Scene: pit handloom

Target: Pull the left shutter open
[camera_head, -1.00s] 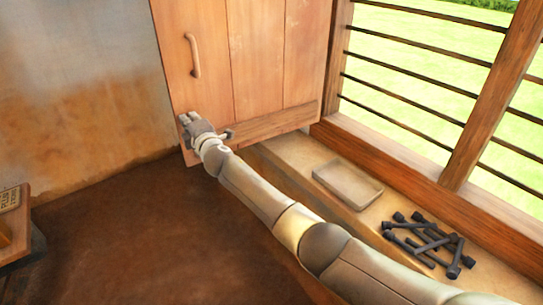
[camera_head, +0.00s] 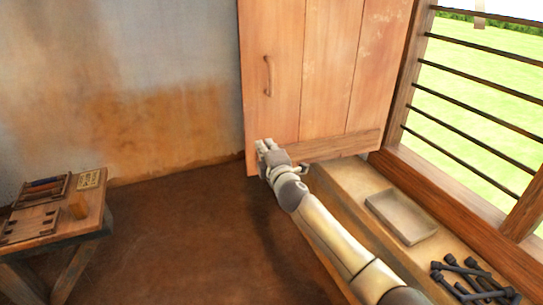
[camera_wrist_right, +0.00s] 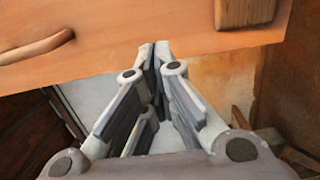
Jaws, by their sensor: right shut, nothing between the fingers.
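The left shutter (camera_head: 325,75) is a wooden plank panel standing swung out from the barred window. Its curved wooden handle (camera_head: 268,76) is near its free edge, and the handle also shows at the left of the right wrist view (camera_wrist_right: 38,46). My right gripper (camera_head: 264,146) is at the lower free corner of the shutter, below the handle. In the right wrist view its fingers (camera_wrist_right: 154,50) are closed together with nothing between them, and the tips overlap the shutter's edge. I cannot tell whether they touch it. My left gripper is not in view.
A sill holds a shallow tray (camera_head: 374,203) and a pile of dark bobbin-like pieces (camera_head: 470,276). The barred window (camera_head: 475,95) is at the right. A small wooden table (camera_head: 95,213) with tools stands at the left. The earthen floor between is clear.

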